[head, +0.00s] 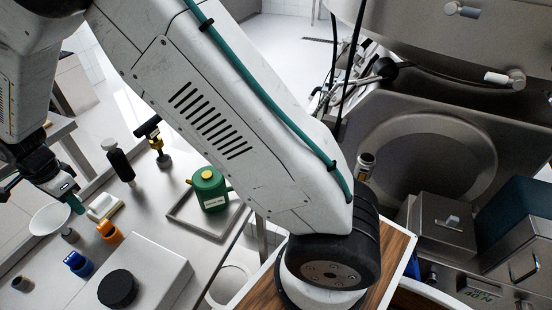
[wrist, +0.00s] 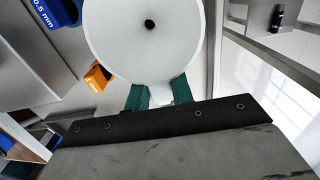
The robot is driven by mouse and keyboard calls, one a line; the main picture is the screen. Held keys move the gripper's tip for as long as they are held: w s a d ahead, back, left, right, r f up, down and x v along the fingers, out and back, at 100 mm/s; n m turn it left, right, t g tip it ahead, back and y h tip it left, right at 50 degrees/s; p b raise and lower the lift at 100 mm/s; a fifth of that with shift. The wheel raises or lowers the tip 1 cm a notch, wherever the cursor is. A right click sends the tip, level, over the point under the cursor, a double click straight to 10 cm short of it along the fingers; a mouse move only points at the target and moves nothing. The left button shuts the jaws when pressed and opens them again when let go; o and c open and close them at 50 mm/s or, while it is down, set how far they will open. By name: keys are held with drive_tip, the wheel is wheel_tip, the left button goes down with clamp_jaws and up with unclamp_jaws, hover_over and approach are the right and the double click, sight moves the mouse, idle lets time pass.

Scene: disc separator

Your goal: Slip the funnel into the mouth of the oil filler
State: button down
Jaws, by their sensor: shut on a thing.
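The white funnel (head: 50,219) is held at the left of the head view, above the bench. My gripper (head: 75,204) is shut on it with green fingertips. In the wrist view the funnel (wrist: 125,45) shows its wide round bowl with a dark hole in the middle. Its narrow white part lies between the two green fingers of my gripper (wrist: 159,93). A short metal tube with an open top (head: 366,160), which looks like the oil filler, stands on the machine side, right of my arm's elbow. Its lower part is partly hidden.
The bench holds an orange block (head: 110,232), a blue block (head: 79,264), a black disc (head: 117,289) on a pale box, and a green oil can (head: 210,190) in a tray (head: 185,221). My arm spans the space between bench and grey machine (head: 430,120).

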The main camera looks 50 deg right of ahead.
drive_tip(key=shift+a+r, duration=0.35)
drive_tip(key=shift+r, duration=0.35)
drive_tip(key=shift+s+a+r, duration=0.1)
drive_tip(key=shift+a, duration=0.1)
drive_tip(key=shift+d+r, duration=0.35)
drive_tip(key=shift+r, duration=2.05)
drive_tip(key=shift+d, duration=0.1)
